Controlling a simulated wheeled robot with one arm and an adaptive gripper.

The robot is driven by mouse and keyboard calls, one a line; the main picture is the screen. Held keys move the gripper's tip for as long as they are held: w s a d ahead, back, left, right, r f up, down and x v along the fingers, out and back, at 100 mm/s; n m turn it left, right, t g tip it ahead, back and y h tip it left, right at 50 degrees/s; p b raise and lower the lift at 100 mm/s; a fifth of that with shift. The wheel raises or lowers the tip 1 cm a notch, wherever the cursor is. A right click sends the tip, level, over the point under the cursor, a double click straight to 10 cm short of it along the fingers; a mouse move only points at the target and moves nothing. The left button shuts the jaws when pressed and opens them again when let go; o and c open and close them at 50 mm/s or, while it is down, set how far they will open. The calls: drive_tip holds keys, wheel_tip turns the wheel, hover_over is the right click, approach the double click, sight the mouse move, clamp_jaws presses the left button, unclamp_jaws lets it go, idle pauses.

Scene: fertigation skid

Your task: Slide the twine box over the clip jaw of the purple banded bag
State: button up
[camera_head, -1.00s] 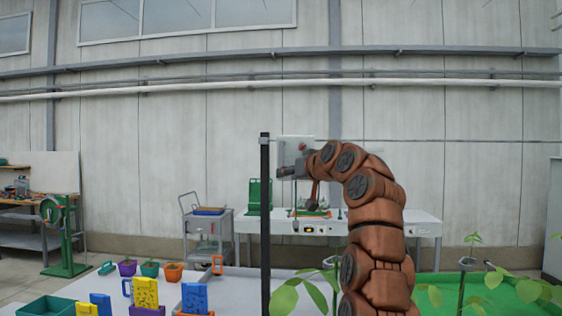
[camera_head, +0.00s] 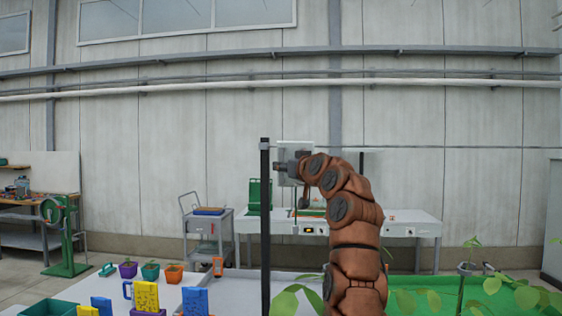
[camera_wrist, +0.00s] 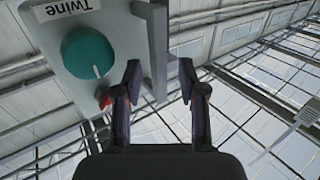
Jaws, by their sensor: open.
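The twine box is a pale grey box labelled "Twine" with a teal round knob and a small red part; it fills the upper left of the wrist view (camera_wrist: 85,95). In the head view it is a pale panel (camera_head: 294,147) beside the black post, partly hidden by my gripper (camera_head: 284,167). In the wrist view my gripper (camera_wrist: 160,80) is open, its fingers on either side of a grey plate along the box's edge; contact is unclear. A yellow packet (camera_head: 145,296) stands above a purple piece (camera_head: 148,312); I cannot tell whether this is the purple banded bag. No clip jaw is clear.
A black post (camera_head: 265,220) with a thin rail stands left of my arm. Blue packets (camera_head: 195,301), small pots (camera_head: 150,271) and a green bin (camera_head: 50,308) sit on the front-left table. Seedlings (camera_head: 465,285) stand at right. A white bench (camera_head: 400,229) is behind.

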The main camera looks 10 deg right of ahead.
sight(281, 180)
drive_tip(key=shift+p+x, duration=0.85)
drive_tip(key=shift+x, duration=0.7)
drive_tip(key=shift+d, duration=0.1)
clamp_jaws()
